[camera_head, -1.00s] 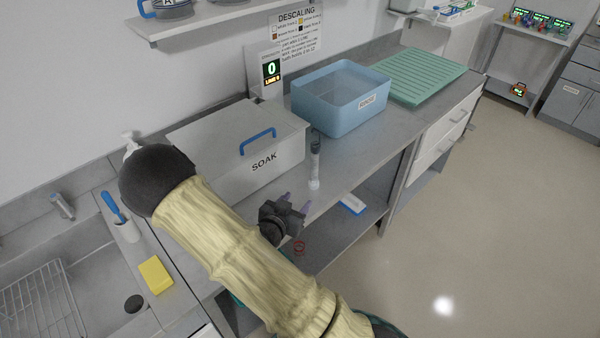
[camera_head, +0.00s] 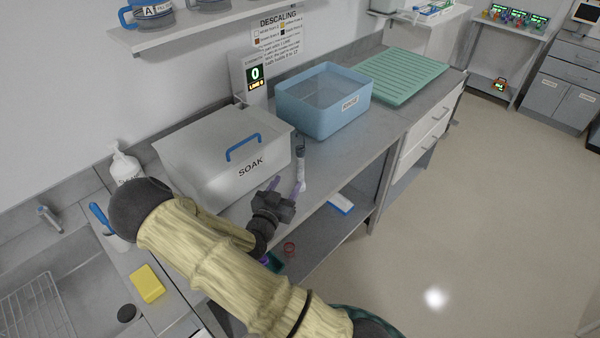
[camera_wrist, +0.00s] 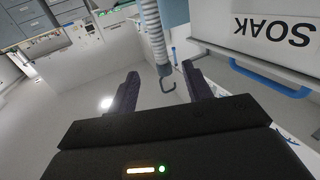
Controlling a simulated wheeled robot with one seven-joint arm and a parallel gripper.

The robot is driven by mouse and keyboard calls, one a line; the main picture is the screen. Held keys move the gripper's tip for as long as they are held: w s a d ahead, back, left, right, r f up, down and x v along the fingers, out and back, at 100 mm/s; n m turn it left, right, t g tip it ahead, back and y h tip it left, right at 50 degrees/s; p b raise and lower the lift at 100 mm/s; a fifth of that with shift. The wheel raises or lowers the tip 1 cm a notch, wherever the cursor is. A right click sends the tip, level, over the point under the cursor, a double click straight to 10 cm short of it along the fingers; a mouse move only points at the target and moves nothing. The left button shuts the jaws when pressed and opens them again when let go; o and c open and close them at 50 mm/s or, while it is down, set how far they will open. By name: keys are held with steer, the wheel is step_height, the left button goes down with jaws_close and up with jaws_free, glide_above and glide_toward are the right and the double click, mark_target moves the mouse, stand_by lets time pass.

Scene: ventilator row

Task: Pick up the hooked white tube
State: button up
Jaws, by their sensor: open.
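The hooked white tube (camera_head: 301,172) is upright at the counter's front, right of the SOAK box, with a darker upper part. In the wrist view, which is upside down, its ribbed white body (camera_wrist: 153,30) ends in a dark open hook. My gripper (camera_head: 285,187) is open and empty, low beside the tube's lower part in the head view. In the wrist view the hook end appears between the two fingertips (camera_wrist: 161,72); I cannot tell how far beyond them it is. No contact shows. The tube's foot is partly hidden by a finger.
The grey SOAK box (camera_head: 215,155) with a blue handle stands close left of the tube. A blue RINSE tub (camera_head: 325,120) is behind it, and a green ridged mat (camera_head: 411,76) farther right. A lower shelf holds a blue-and-white item (camera_head: 340,204). The floor at right is clear.

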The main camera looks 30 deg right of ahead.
mark_target(299, 162)
steer(key=p+x, duration=0.1)
steer(key=x, duration=0.5)
steer(key=shift+w+d+p, duration=0.1)
steer(key=shift+p, duration=0.3)
steer(key=shift+w+d+r, duration=0.15)
steer(key=shift+d+r, duration=0.05)
steer(key=p+x, duration=0.3)
steer(key=x, duration=0.1)
steer(key=shift+w+d+r, duration=0.1)
steer(key=shift+r, duration=0.15)
steer(key=shift+w+d+f, duration=0.1)
steer(key=shift+w+d, duration=0.05)
jaws_close()
